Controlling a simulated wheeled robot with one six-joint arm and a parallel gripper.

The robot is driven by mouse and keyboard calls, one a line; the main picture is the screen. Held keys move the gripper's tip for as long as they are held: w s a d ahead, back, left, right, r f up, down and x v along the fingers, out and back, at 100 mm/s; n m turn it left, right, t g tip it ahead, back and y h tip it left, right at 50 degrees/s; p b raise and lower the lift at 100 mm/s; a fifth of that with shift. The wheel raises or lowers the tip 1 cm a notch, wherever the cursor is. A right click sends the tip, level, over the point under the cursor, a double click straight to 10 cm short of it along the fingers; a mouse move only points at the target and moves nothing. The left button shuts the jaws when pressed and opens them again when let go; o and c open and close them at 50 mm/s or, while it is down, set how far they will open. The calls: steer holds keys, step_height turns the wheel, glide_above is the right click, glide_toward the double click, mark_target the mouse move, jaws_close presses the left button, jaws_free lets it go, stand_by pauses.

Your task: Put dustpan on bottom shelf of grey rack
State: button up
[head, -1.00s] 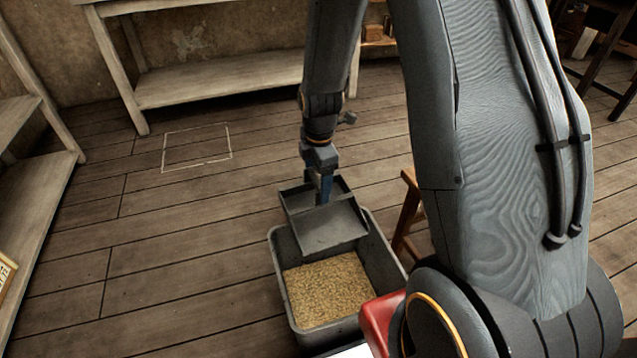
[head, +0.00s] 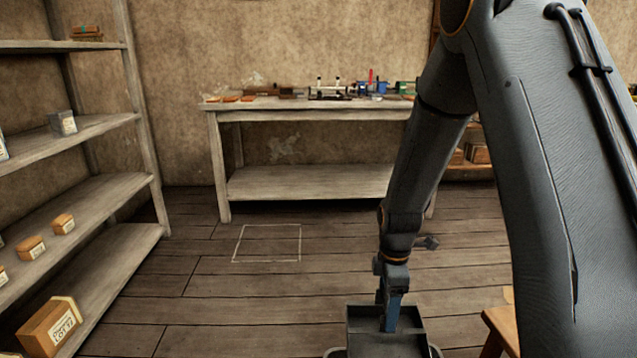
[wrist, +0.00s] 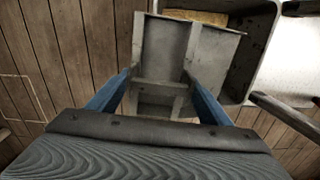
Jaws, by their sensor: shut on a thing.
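My gripper (head: 391,318) points down at the bottom of the head view, shut on the grey dustpan (head: 362,322). In the wrist view the blue fingers of my gripper (wrist: 160,85) stand either side of the dustpan's ribbed middle (wrist: 165,45), and its wide flat pan faces up the picture. The grey rack (head: 150,180) stands at the left of the head view with several shelves. Its bottom shelf (head: 115,262) has a brown labelled box (head: 52,328) near its front end. Behind that box the shelf looks bare.
A workbench (head: 310,184) with tools stands at the back wall. A marked square (head: 267,243) is on open floor between rack and arm. A wooden stool (head: 503,325) is at right.

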steer(key=s+r+m+p, duration=1)
steer(key=r+m+p, duration=0.3)
steer(key=m+p, duration=0.4)
steer(key=p, duration=0.2)
steer(key=shift+s+r+p, duration=0.15)
steer(key=shift+s+p, duration=0.05)
steer(key=shift+p, duration=0.15)
stand_by(0.5)
